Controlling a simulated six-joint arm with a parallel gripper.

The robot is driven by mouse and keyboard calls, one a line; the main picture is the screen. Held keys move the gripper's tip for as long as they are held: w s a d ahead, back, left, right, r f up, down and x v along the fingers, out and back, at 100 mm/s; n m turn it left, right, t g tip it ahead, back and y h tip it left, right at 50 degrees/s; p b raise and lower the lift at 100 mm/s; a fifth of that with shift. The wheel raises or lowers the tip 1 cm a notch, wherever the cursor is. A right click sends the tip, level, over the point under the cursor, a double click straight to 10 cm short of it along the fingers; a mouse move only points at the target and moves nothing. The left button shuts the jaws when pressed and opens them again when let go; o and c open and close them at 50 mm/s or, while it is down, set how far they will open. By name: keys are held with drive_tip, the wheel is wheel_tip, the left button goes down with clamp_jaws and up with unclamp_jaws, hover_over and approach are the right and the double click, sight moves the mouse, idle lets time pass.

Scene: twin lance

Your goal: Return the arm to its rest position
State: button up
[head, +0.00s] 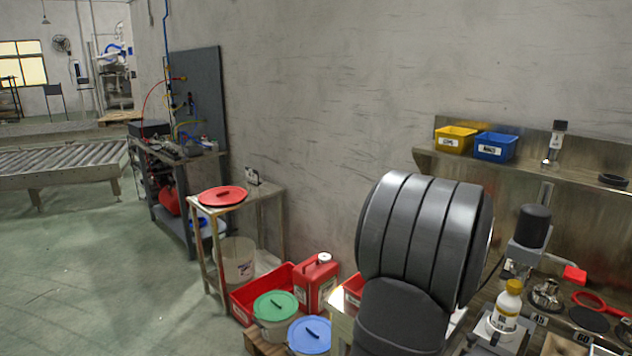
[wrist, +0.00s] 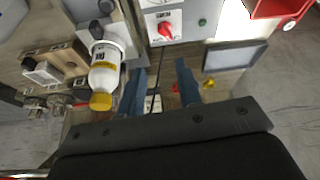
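My gripper (wrist: 158,80) shows in the wrist view, with its two blue-grey fingers apart and nothing between them but a view of the bench below. In the head view my large dark grey arm link fills the lower middle, and the gripper itself is hidden. A white bottle with a yellow cap (wrist: 104,68) is left of the fingers in the wrist view, apart from them. The bottle also shows in the head view (head: 506,310), upright on a small stand on the bench right of my arm.
A shelf (head: 560,172) on the right holds a yellow bin (head: 455,139) and a blue bin (head: 494,147). The bench is crowded with a dark-topped device (head: 533,228) and a red ring-shaped item (head: 596,302). Lidded buckets and a red can (head: 317,284) stand left of my arm.

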drive_tip(key=shift+w+d+f+m, duration=0.1)
drive_tip(key=shift+w+f+m, duration=0.1)
drive_tip(key=shift+f, duration=0.2)
drive_tip(key=shift+w+d+f+m, duration=0.1)
drive_tip(key=shift+w+f+m, duration=0.1)
drive_tip(key=shift+f, duration=0.15)
drive_tip(key=shift+o, duration=0.5)
drive_tip(key=o, duration=0.3)
drive_tip(key=shift+s+d+r, duration=0.15)
drive_tip(key=shift+s+r, duration=0.05)
drive_tip(key=o, duration=1.1)
drive_tip(key=s+d+r, duration=0.2)
drive_tip(key=s+r, duration=0.4)
drive_tip(key=r, duration=0.2)
drive_tip(key=shift+s+d, duration=0.15)
drive_tip(key=shift+d, duration=0.25)
drive_tip(key=s+r, duration=0.6)
drive_tip(key=d+x, duration=0.1)
drive_tip(key=x, duration=0.9)
drive_tip(key=shift+d+r+m+h, duration=0.15)
drive_tip(key=shift+d+m+h, duration=0.05)
drive_tip(key=shift+m+h, duration=0.1)
drive_tip(key=shift+s+r, duration=0.1)
drive_tip(key=shift+s, duration=0.05)
drive_tip(key=v, duration=1)
